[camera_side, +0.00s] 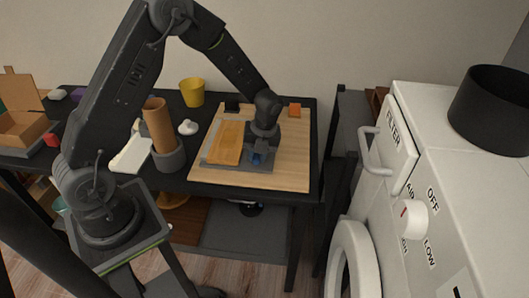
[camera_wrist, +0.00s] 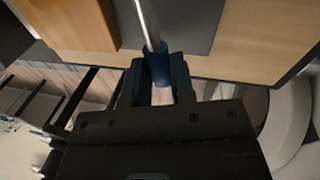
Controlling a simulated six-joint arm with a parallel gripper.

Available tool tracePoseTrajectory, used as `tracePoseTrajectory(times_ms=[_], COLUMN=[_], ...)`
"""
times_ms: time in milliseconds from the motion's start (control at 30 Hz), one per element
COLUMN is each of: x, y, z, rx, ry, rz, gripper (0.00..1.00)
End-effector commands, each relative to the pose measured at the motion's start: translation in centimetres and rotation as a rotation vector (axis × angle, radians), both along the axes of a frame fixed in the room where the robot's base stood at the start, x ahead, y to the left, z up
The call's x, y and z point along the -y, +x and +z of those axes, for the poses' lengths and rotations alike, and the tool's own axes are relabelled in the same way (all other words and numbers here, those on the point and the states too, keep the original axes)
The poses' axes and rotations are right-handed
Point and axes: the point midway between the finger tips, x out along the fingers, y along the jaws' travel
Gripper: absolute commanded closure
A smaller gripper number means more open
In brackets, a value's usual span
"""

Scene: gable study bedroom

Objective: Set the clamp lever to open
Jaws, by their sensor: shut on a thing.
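The clamp lever shows in the wrist view as a thin metal rod with a dark blue grip (camera_wrist: 158,70) at its near end. In the side view a small patch of the blue grip (camera_side: 257,158) shows under my gripper (camera_side: 259,154). My gripper is shut on the blue grip, with one dark finger on each side of it in the wrist view (camera_wrist: 160,88). The lever's pivot is hidden in both views.
The plate lies on a light wooden board (camera_side: 290,172) on a black table. A black block (camera_side: 232,107) and an orange block (camera_side: 295,110) sit at the board's back. Left are a brown cylinder in a grey holder (camera_side: 169,159) and a yellow cup (camera_side: 193,92). A white machine (camera_side: 455,160) stands right.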

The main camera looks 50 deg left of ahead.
Motion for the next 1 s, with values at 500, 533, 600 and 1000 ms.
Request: tracePoseTrajectory(times_ms=[500, 533, 600, 1000], x=[-0.9, -1.0, -1.0, -1.0], y=[-1.3, -1.3, -1.3, -1.3], z=[0.1, 0.1, 0.1, 0.1], rx=[0.000, -0.001, -0.001, -0.001], ry=[0.000, 0.001, 0.001, 0.001], rz=[-0.157, -0.159, -0.162, -0.163], gripper=[1.00, 1.00, 1.00, 0.66])
